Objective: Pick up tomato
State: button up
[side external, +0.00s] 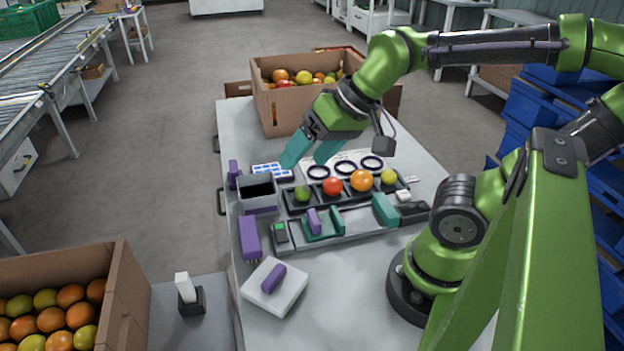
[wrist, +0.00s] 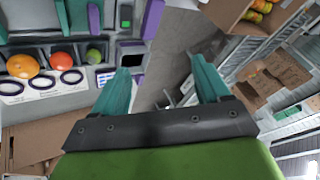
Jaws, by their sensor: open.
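A row of tomatoes sits in a black tray (side external: 316,206) on the table: a green one (side external: 302,193), a red one (side external: 332,186), a large orange one (side external: 361,180) and a yellow-green one (side external: 388,177). The wrist view shows the orange (wrist: 23,64), red (wrist: 61,60) and green (wrist: 94,55) ones at the left. My gripper (side external: 310,160) is open, its teal fingers apart above the table behind the tray's left end. In the wrist view nothing is between the fingers (wrist: 162,85).
Dark rings (side external: 345,167) lie on a white card behind the tray. A grey-purple open bin (side external: 258,207) stands left of it. A cardboard box (side external: 290,108) of tomatoes stands at the table's back. A white scale (side external: 262,297) with a purple item is in front.

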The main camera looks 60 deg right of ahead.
jog(key=w+d+f+m+g, duration=0.2)
jog(key=w+m, duration=0.1)
jog(key=m, duration=0.1)
jog(key=m+g+h, duration=0.3)
jog(key=m, duration=2.7)
send_over(303, 187)
jog(key=s, duration=0.3)
notch_tip(303, 187, down, 3)
jog(key=w+f, duration=0.1)
jog(key=f, duration=0.4)
jog(key=w+f, duration=0.1)
jog(key=f, duration=1)
jog(key=shift+w+f, duration=0.25)
jog(key=shift+w, duration=0.15)
jog(key=shift+c, duration=0.3)
jog(key=c, duration=0.8)
